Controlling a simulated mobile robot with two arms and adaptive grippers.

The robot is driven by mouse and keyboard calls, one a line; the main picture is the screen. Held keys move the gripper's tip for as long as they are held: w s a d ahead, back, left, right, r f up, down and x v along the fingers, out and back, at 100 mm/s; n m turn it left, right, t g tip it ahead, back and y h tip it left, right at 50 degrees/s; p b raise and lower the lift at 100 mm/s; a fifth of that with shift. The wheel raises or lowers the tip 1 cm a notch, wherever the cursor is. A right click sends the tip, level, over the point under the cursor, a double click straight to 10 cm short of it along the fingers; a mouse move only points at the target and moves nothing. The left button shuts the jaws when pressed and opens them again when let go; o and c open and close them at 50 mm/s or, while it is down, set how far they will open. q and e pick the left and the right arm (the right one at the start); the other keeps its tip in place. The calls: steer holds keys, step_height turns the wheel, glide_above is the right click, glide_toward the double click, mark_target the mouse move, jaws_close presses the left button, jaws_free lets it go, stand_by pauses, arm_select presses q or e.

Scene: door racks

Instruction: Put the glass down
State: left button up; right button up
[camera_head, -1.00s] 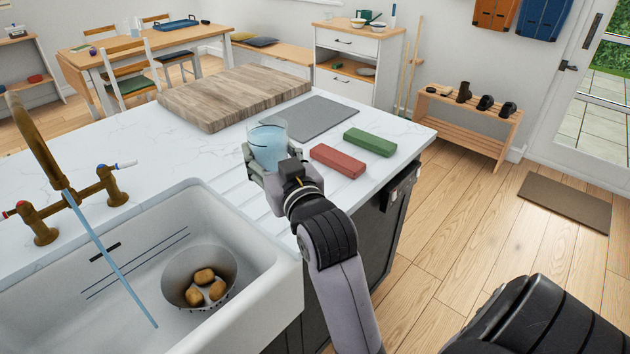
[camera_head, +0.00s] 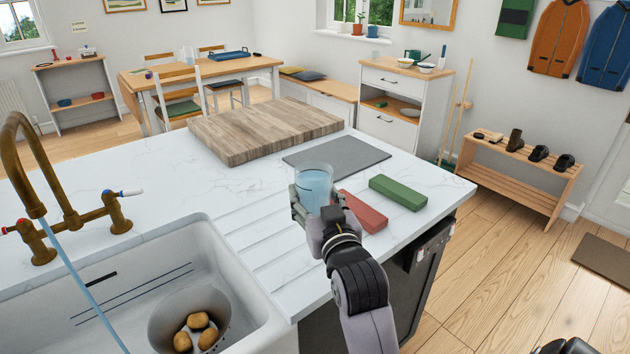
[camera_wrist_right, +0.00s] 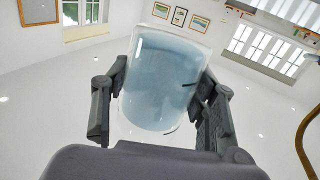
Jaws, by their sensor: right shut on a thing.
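The glass (camera_head: 315,186) is clear and holds bluish water. My right gripper (camera_head: 315,205) is shut on it, with one finger on each side. In the head view the glass is upright over the white worktop, in front of the grey mat (camera_head: 338,158) and left of the red block (camera_head: 362,212). I cannot tell whether its base touches the worktop. In the right wrist view the glass (camera_wrist_right: 162,82) sits between the two dark fingers (camera_wrist_right: 160,100).
A green block (camera_head: 398,192) lies right of the red one. A thick wooden board (camera_head: 262,130) lies behind. The sink (camera_head: 235,290) at lower left holds a colander (camera_head: 160,325) with potatoes, under a running brass tap (camera_head: 22,150). Bare worktop (camera_head: 150,180) lies left of the glass.

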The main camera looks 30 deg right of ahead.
step_height(320, 180, down, 11)
steer(key=shift+r+b, duration=0.1)
steer(key=shift+b, duration=0.55)
steer(key=o, duration=1.3)
steer(key=shift+f, duration=0.2)
steer(key=shift+r, duration=0.1)
